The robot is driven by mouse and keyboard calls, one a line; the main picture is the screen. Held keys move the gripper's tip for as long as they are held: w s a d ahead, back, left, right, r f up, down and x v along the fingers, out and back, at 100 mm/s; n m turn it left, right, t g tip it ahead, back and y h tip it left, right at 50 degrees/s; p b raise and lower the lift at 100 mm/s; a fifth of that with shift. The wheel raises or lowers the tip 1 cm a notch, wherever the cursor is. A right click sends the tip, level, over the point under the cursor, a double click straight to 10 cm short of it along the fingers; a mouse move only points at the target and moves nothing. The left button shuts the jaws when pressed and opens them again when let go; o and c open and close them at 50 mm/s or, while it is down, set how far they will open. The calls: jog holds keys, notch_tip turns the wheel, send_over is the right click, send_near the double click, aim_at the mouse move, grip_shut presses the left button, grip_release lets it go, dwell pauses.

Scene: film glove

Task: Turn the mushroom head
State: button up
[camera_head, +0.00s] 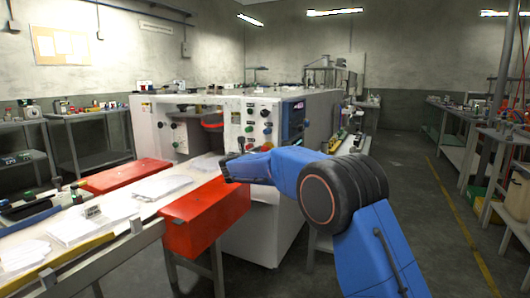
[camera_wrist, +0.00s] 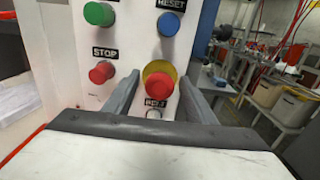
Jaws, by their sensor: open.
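The red mushroom head (camera_wrist: 159,82) with a yellow ring behind it sits low on the white control panel (camera_wrist: 67,40) in the wrist view. My gripper (camera_wrist: 160,88) is open, with one grey finger to the left of the mushroom head and one to the right. I cannot tell whether either finger touches it. A label below it is partly covered by my gripper. In the head view my gripper (camera_head: 232,162) is at the front of the white machine (camera_head: 262,215), and I cannot clearly make out the mushroom head there.
A red STOP button (camera_wrist: 101,72), a green button (camera_wrist: 99,13) and a blue RESET button (camera_wrist: 168,23) are close by on the panel. A red box (camera_head: 205,215) and a table with papers (camera_head: 100,222) stand to the left. The floor at right is open.

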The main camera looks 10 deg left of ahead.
jog(key=c, duration=1)
jog(key=shift+c, duration=0.2)
